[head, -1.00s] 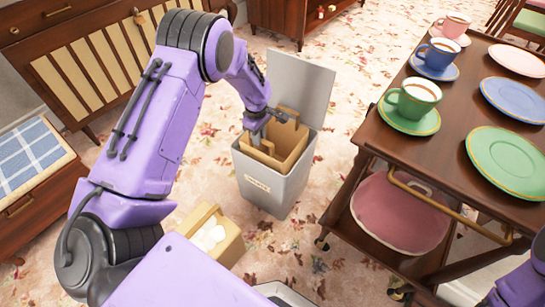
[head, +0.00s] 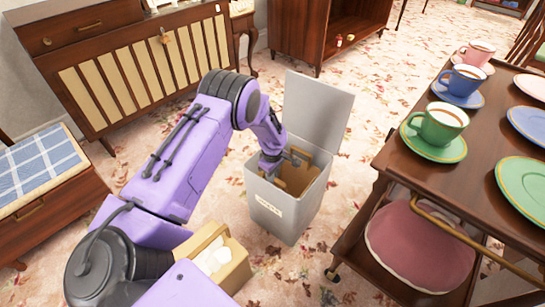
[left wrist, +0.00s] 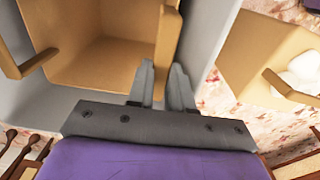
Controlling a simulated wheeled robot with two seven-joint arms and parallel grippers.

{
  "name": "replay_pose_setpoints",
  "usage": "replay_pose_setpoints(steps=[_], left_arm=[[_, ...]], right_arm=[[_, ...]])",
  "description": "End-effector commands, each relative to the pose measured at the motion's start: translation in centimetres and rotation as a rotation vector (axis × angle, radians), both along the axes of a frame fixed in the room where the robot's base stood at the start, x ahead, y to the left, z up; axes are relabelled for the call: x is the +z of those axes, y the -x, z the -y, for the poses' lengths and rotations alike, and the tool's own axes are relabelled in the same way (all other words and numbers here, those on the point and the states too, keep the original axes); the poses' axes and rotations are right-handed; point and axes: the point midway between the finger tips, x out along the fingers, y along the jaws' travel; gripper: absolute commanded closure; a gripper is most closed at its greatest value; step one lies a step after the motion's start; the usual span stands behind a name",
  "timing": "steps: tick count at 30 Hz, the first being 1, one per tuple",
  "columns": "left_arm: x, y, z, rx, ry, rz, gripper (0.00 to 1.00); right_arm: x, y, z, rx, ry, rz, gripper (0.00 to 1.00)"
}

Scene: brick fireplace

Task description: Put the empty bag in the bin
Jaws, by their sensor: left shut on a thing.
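The empty tan bag (head: 307,184), with handles, is inside the grey bin (head: 281,212), mostly below its rim. The bin's lid (head: 318,110) stands open at the back. My left gripper (head: 293,160) reaches down into the bin's mouth and is shut on the bag's side wall. In the left wrist view the fingers (left wrist: 162,82) pinch the bag's edge (left wrist: 167,50), and the bag's bare inside (left wrist: 105,58) shows with grey bin wall around it. Whether the bag touches the bin floor is hidden. My right gripper is out of view.
A second tan bag (head: 228,272) holding white round things stands on the floor left of the bin. A wooden trolley (head: 478,165) with cups and plates is on the right, a pink cushion (head: 420,248) on its lower shelf. Floral carpet is open behind the bin.

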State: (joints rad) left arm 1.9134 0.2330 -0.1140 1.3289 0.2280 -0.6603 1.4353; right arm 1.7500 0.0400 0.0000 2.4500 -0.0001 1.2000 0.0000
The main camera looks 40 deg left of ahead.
Motion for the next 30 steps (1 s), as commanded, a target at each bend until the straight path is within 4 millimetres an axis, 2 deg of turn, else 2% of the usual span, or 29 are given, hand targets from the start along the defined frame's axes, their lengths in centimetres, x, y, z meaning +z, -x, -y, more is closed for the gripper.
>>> replay_pose_setpoints(steps=[8, 9, 19, 23, 30], left_arm=[[-0.5, 0.0, 0.0, 0.001, 0.0, 0.001, 1.0], [-0.5, 0.0, 0.0, 0.001, 0.0, 0.0, 0.69], [-0.1, 0.0, 0.0, 0.0, 0.0, 0.001, 0.69], [2.3, -0.1, 0.0, -0.001, 0.0, 0.003, 0.69], [8.8, 0.0, 0.1, -0.001, 0.0, 0.003, 0.69]], right_arm=[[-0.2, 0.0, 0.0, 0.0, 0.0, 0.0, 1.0], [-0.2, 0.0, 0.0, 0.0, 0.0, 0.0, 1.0], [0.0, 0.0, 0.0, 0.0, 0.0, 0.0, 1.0], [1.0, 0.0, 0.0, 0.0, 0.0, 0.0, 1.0], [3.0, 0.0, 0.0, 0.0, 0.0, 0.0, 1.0]])
